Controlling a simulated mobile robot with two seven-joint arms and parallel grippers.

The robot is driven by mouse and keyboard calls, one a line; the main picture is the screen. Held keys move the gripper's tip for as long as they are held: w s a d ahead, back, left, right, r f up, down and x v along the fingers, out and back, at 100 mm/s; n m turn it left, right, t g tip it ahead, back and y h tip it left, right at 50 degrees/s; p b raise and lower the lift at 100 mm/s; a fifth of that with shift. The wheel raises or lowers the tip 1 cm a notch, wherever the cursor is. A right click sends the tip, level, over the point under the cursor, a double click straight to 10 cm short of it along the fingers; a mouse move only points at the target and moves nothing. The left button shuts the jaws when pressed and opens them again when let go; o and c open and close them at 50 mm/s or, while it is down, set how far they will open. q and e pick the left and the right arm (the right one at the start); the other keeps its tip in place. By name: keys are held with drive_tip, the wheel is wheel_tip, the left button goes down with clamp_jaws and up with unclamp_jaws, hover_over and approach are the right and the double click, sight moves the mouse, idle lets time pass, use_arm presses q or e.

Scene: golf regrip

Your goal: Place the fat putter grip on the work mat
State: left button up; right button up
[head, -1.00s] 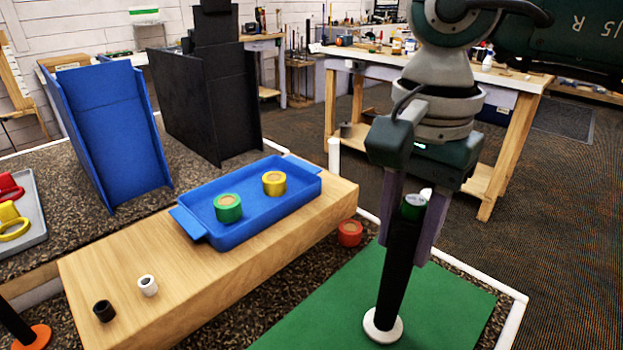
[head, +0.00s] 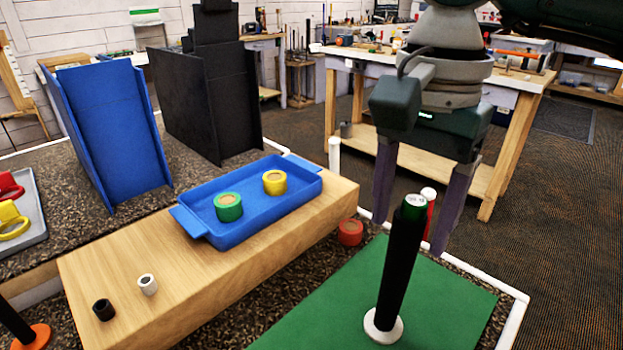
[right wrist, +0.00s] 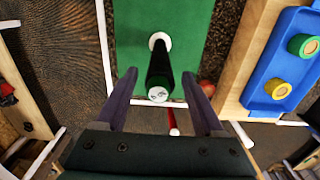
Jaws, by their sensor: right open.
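The fat putter grip (head: 400,262) is a thick black cylinder with a green-rimmed cap on top. It stands nearly upright, slightly tilted in the picture, with its foot in a white round base on the green work mat (head: 300,325). The right wrist view also shows the grip (right wrist: 159,70) and the mat (right wrist: 190,20). My right gripper (head: 412,232) is open and empty, behind and above the grip's top in the head view. In the right wrist view the grip's capped end lies between the open fingers (right wrist: 163,100), apart from both. My left gripper is not in view.
A wooden block (head: 210,285) left of the mat bears a blue tray (head: 245,235) with a green and a yellow tape roll. A red roll (head: 350,232) and a red-and-white upright piece (head: 429,205) stand near the mat's back. Small black and white rings lie on the block.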

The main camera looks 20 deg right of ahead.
wheel_tip(320, 180, up, 10)
drive_tip(key=shift+f+b, duration=0.1)
drive_tip(key=shift+b, duration=0.45)
